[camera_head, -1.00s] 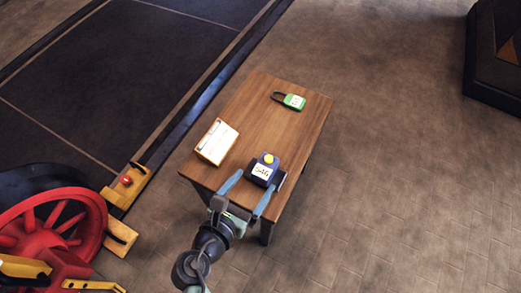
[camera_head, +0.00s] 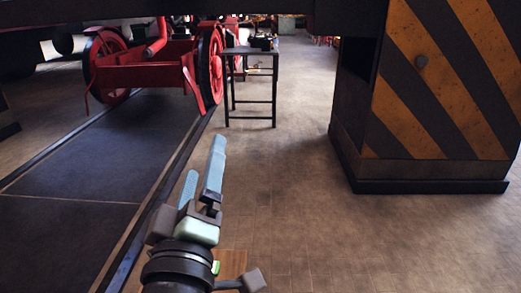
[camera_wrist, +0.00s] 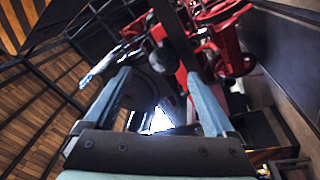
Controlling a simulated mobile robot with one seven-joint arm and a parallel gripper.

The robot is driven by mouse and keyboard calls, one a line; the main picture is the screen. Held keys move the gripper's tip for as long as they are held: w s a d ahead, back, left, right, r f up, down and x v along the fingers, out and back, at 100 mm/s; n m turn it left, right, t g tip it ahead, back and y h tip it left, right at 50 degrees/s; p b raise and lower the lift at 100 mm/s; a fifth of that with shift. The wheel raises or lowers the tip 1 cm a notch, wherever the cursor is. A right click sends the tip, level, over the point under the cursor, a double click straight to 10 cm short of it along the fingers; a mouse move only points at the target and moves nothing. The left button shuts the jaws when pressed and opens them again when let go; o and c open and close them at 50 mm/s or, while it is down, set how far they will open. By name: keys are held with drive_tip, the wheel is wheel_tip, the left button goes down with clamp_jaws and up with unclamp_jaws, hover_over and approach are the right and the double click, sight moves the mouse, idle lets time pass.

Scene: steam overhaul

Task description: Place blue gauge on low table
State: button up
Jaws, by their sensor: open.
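My gripper (camera_head: 204,158) is raised in front of the head camera with its two blue fingers apart. The wrist view also shows my gripper (camera_wrist: 160,75) open, with no object held between the fingers. A small brown wooden part of the low table (camera_head: 232,262) shows at the bottom of the head view, mostly hidden behind my arm. A bit of a green object (camera_head: 215,267) shows beside my wrist there. The blue gauge is not visible in either current view.
A tall dark stand (camera_head: 250,88) with dark items on top is farther back. Red wheeled machinery (camera_head: 150,68) stands at the upper left. A black-and-orange striped pillar (camera_head: 425,95) stands at right. The floor between is clear.

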drive_tip(key=s+d+r+m+t, duration=0.2)
drive_tip(key=s+r+m, duration=0.1)
drive_tip(key=r, duration=0.5)
drive_tip(key=s+d+r+m+t, duration=0.2)
drive_tip(key=s+d+r+m, duration=0.1)
drive_tip(key=r, duration=0.5)
drive_tip(key=s+d+r+m+t, duration=0.3)
drive_tip(key=s+r+m, duration=0.1)
drive_tip(key=r, duration=0.4)
drive_tip(key=shift+s+m, duration=0.4)
drive_tip(key=shift+s, duration=0.2)
wheel_tip(320, 180, up, 29)
drive_tip(key=p, duration=2.8)
drive_tip(key=shift+f+p, duration=0.2)
drive_tip(key=shift+p, duration=0.2)
